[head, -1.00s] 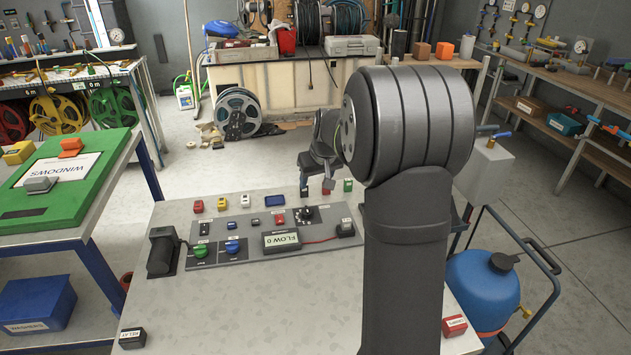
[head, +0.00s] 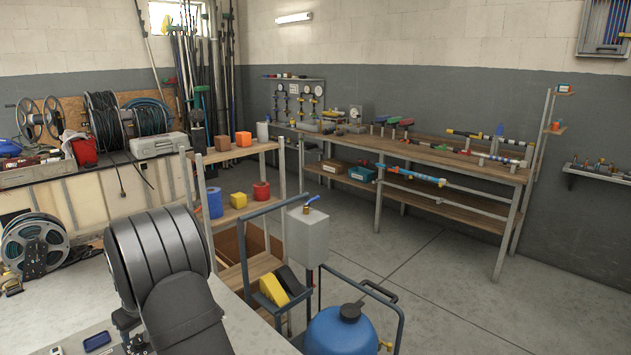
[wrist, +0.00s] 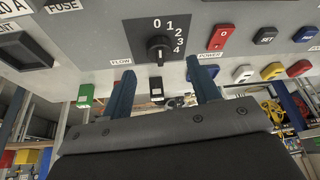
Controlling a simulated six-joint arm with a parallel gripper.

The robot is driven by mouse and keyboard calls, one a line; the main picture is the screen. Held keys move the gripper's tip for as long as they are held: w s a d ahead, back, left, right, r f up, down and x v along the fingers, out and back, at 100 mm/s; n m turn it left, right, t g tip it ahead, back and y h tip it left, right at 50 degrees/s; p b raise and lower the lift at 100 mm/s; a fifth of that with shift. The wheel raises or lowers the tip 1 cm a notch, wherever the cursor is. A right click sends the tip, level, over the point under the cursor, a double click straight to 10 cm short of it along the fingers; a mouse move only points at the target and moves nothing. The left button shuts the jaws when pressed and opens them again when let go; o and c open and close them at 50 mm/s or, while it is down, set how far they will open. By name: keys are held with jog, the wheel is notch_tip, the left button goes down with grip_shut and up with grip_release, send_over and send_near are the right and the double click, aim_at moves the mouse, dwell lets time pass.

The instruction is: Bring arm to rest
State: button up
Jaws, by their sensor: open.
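My gripper (wrist: 160,70) is open and empty in the wrist view, its two blue fingers apart. The black rotary knob (wrist: 159,47) on the grey control panel (wrist: 90,38) lies ahead, between the lines of the fingertips. The fingers do not close on it; whether they touch the panel I cannot tell. The dial beside the knob is marked 0 to 4. A FLOW label (wrist: 121,62) and a POWER label (wrist: 209,56) are nearby. In the head view my arm fills the lower left, and my gripper is not clearly seen there.
A red switch (wrist: 219,37) and a black SET button (wrist: 265,35) are on the panel. A green block (wrist: 86,95) is at left. In the head view, a blue tank (head: 342,333) on a cart and a wooden shelf (head: 238,214) stand right of my arm. Open floor lies beyond.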

jog(key=shift+x, duration=2.45)
jog(key=shift+r, duration=0.1)
jog(key=v, duration=1.7)
jog(key=x, duration=1.7)
jog(key=shift+a, duration=0.1)
jog(key=shift+m, duration=0.3)
jog(key=shift+s+a+m+t+h, duration=0.1)
jog(key=shift+m+t+h, duration=0.3)
jog(key=shift+m, duration=1)
jog(key=shift+s+m+t+h, duration=0.1)
jog(key=shift+m+t+h, duration=0.3)
jog(key=shift+m, duration=1)
jog(key=v, duration=0.9)
